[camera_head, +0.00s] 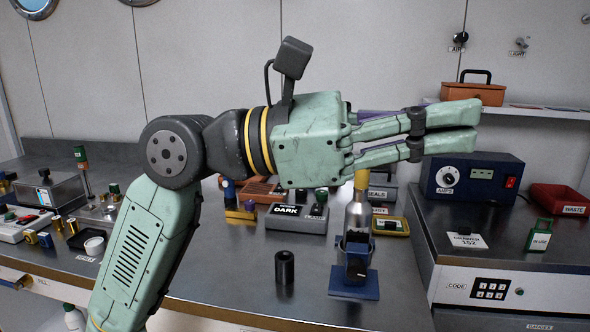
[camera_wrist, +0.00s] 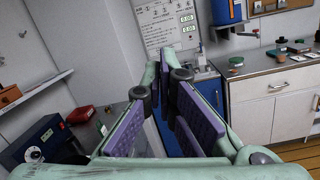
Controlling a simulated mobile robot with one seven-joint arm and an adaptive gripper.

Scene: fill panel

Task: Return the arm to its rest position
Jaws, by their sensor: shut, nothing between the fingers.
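My arm crosses the middle of the head view, with its forearm rising from the bottom left and bending right at the elbow. My gripper (camera_head: 478,126) is held level above the bench and points right. Its green fingers are close together with nothing between them. In the wrist view the fingers of my gripper (camera_wrist: 166,78) with purple pads point away toward a cabinet corner. The gripper touches nothing that I can see. The hand hides part of the back wall and bench.
Below the hand, a grey bottle (camera_head: 357,215) stands in a blue stand (camera_head: 353,283), near a dark cylinder (camera_head: 284,267) and a DARK box (camera_head: 297,218). The front bench is mostly clear.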

